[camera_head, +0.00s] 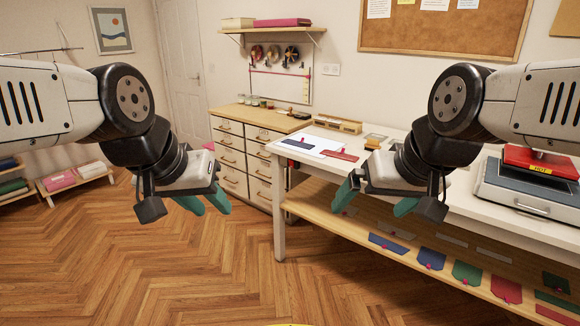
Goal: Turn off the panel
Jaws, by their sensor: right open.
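A small white wall plate (330,69) is on the back wall, right of the tool board; it looks like a switch panel, but no detail shows. A red-topped press (540,163) with a yellow label reading HOT stands at the right end of the white table. I cannot tell from the picture which of these the task calls the panel. My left gripper (213,211) hangs over the floor, left of the table, its teal fingers close together and empty. My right gripper (369,204) is open and empty, in front of the table's front edge. Neither touches anything.
The white table (460,207) holds paper and fabric pieces; its lower shelf (335,213) holds several coloured pieces. A drawer cabinet (232,165) stands behind. The wooden floor (170,270) in front is clear.

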